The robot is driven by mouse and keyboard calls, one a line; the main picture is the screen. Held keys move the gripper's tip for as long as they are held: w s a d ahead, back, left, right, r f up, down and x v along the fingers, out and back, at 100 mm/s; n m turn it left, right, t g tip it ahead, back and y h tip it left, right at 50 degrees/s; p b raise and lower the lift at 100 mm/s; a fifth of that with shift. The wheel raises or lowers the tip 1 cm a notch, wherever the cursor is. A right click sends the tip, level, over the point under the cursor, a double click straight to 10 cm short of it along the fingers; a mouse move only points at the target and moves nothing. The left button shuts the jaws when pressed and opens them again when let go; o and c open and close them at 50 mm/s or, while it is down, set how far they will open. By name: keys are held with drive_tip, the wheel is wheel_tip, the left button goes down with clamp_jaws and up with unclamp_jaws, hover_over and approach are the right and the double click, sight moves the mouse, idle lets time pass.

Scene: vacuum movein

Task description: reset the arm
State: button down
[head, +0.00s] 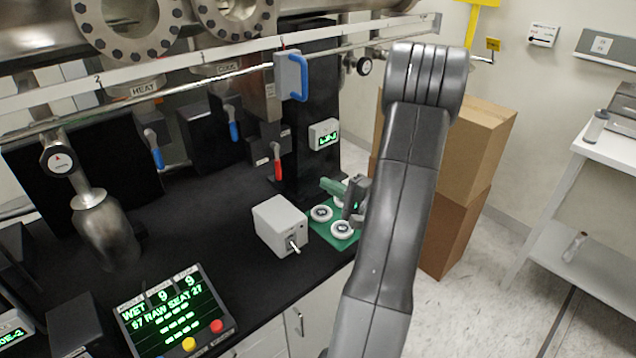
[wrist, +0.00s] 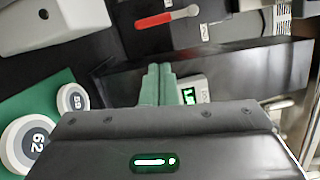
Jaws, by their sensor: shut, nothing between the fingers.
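My gripper (head: 328,184) shows in the head view over the right end of the black bench, partly hidden by my arm. Its green fingers point left, above the back of a green mat (head: 343,243) with white round weights (head: 321,213). In the wrist view my gripper (wrist: 158,68) has its green fingers together, with nothing between them. The green mat (wrist: 42,104) and weights marked 62 (wrist: 30,143) and 69 (wrist: 72,97) lie to the left there.
A grey box with a toggle (head: 281,225) stands left of the mat. A red-handled lever (head: 278,165) and a small green display (head: 324,134) are behind. A control panel (head: 175,312) lies front left. Cardboard boxes (head: 462,200) stand right of the bench. Open floor lies further right.

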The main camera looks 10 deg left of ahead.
drive_tip(key=shift+v, duration=0.85)
drive_tip(key=shift+w+a, duration=0.1)
